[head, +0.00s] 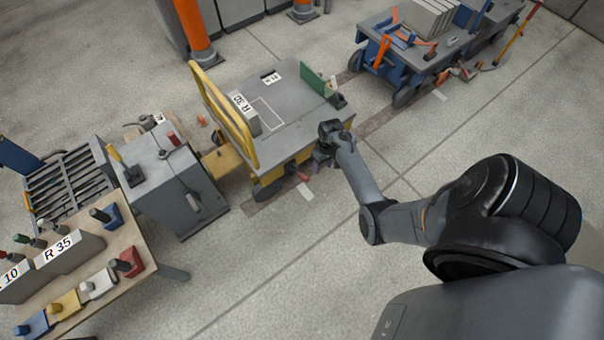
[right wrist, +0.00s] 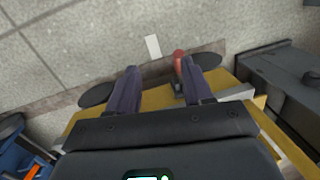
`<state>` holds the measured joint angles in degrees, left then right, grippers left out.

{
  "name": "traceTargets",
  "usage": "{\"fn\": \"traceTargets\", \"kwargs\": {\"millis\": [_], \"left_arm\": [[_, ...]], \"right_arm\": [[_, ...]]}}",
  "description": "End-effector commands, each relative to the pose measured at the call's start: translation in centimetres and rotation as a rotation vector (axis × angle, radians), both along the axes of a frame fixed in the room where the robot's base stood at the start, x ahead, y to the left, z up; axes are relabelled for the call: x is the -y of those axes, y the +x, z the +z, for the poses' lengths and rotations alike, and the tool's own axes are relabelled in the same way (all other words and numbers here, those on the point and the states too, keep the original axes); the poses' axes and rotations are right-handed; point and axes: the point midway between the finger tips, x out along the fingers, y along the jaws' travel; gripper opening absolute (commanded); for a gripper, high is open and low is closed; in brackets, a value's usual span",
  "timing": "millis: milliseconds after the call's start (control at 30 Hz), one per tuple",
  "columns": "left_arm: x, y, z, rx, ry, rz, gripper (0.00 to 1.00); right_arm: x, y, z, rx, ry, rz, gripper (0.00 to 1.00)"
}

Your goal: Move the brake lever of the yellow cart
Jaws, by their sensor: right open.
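The yellow cart (head: 275,115) with a grey top stands in the middle of the head view; its yellow side also shows in the right wrist view (right wrist: 155,99). Its red brake lever (head: 303,176) sticks out low on the near side. In the right wrist view the red lever (right wrist: 179,62) appears between the finger lines, close to the right-hand finger; I cannot tell whether they touch. My right gripper (head: 323,160) is open at the cart's near right side, and its two spread fingers show in the wrist view (right wrist: 158,72). My left gripper is not in view.
A grey cabinet (head: 168,185) stands left of the cart. A workbench (head: 105,285) with coloured blocks is at lower left. A blue cart (head: 425,55) loaded with panels stands at upper right. An orange post (head: 195,32) rises behind. The floor in front is clear.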

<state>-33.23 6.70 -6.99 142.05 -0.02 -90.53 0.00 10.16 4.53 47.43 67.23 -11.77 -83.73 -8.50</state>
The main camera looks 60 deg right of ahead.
Motion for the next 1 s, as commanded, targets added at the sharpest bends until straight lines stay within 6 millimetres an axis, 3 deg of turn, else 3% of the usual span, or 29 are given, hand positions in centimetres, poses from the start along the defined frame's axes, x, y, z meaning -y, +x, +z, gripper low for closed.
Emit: {"fn": "traceTargets", "kwargs": {"millis": [33, 300, 533, 1000], "left_arm": [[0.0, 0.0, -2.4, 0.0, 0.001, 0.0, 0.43], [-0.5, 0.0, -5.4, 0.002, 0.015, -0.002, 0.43], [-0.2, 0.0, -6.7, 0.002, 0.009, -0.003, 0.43], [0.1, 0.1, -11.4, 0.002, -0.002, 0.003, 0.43]], "right_arm": [[0.1, 1.1, -1.8, 0.02, 0.002, -0.006, 0.51], [0.1, 4.3, -2.8, 0.074, 0.002, -0.008, 0.51], [-0.1, 4.8, -4.6, 0.08, 0.002, -0.006, 0.51], [-1.1, 5.3, -11.7, 0.079, 0.001, -0.006, 0.51]]}}
